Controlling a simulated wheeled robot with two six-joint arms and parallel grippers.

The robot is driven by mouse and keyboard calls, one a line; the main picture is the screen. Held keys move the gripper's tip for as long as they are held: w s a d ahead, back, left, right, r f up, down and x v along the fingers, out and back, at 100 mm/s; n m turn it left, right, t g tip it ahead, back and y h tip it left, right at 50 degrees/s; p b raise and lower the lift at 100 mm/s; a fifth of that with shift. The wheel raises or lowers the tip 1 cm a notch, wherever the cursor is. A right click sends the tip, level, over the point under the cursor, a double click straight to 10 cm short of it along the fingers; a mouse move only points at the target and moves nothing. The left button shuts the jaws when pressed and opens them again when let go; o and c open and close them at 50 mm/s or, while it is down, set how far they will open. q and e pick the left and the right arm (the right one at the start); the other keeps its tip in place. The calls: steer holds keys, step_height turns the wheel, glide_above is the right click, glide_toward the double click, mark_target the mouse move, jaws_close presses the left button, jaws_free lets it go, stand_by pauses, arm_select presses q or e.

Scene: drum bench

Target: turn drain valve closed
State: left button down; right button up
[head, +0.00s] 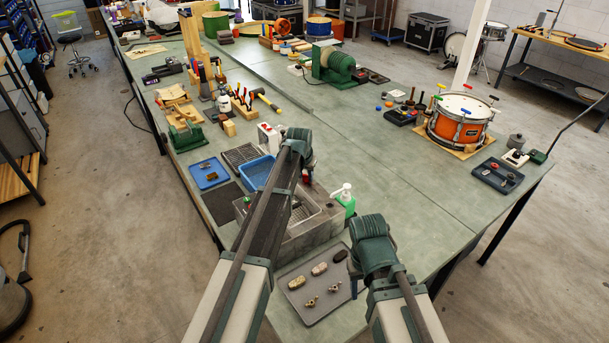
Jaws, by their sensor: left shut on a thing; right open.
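A grey wash basin (325,221) stands near the front of the green bench, with a blue basket (257,173) at its back left. My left gripper (306,172) reaches over the basin to its far side. It is shut on a small part there that shows a little red at the fingers; the arm hides most of it, and I cannot tell if it is the drain valve. No drain valve can be made out clearly elsewhere. My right gripper (356,275) is open and empty, beside the right edge of a grey tray in front of the basin.
The grey tray (318,312) holds several small metal and stone-like pieces. A green bottle with white pump (347,204) stands at the basin's right. A blue tray (208,173) and black mat (222,204) lie left. The bench right of the bottle is clear up to the orange drum (460,122).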

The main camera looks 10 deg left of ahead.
arm_select(q)
steer(key=n, duration=0.1)
steer(key=n+y, duration=0.1)
steer(key=n, duration=0.2)
steer(key=shift+d+y, duration=0.3)
steer(key=shift+d+n+g+y, duration=0.1)
steer(key=shift+n+g+y, duration=0.45)
steer(key=shift+n, duration=1.25)
steer(key=c, duration=0.6)
jaws_free()
steer(key=shift+w, duration=0.1)
